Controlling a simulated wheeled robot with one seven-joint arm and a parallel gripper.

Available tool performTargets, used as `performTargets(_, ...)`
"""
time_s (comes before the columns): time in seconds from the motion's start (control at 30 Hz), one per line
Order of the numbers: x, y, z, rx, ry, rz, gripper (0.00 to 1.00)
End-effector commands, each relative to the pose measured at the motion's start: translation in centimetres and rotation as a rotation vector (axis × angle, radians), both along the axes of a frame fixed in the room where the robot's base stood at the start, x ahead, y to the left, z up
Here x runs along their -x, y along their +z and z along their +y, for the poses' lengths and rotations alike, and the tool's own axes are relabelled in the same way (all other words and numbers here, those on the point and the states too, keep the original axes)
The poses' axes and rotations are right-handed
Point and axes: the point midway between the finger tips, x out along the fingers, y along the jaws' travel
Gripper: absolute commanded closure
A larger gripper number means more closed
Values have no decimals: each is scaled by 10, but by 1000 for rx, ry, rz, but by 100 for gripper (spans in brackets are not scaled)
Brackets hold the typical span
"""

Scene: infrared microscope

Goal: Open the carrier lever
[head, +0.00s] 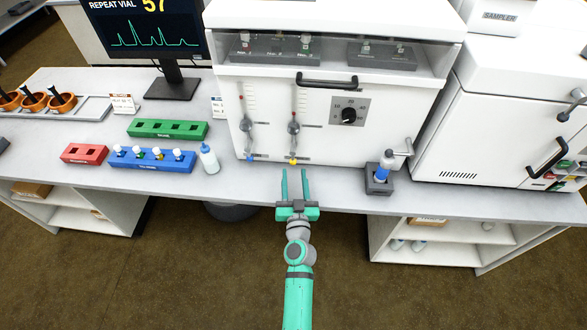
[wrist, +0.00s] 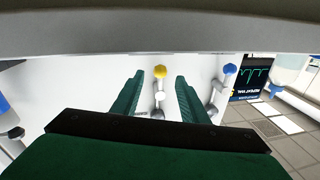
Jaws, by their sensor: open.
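Two grey levers hang on the white instrument front, each below a thin gauge tube. One has a yellow ball end (head: 293,161), the other a blue ball end (head: 250,159); no readable label shows which is the carrier lever. Both point down in the head view. My gripper (head: 294,172) is open and empty, just in front of the yellow-ended lever. In the wrist view the yellow ball (wrist: 160,71) appears between the tips of my gripper (wrist: 160,82), with space on both sides. The blue ball (wrist: 229,69) is outside the right finger.
A black dial (head: 348,115) and black handle (head: 327,80) are on the instrument front. A small dark holder with a blue-banded vial (head: 382,166) stands right. A white bottle (head: 209,158) and blue vial rack (head: 150,160) stand left. The bench edge lies beneath my gripper.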

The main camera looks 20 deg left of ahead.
Motion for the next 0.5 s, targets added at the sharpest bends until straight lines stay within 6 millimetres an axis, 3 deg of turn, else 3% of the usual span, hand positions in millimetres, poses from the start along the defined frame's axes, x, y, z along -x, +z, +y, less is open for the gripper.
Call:
performTargets(0.2, 35, -2, -15, 1, 4, 1, 60)
performTargets(0.5, 55, -2, -27, -1, 2, -1, 60)
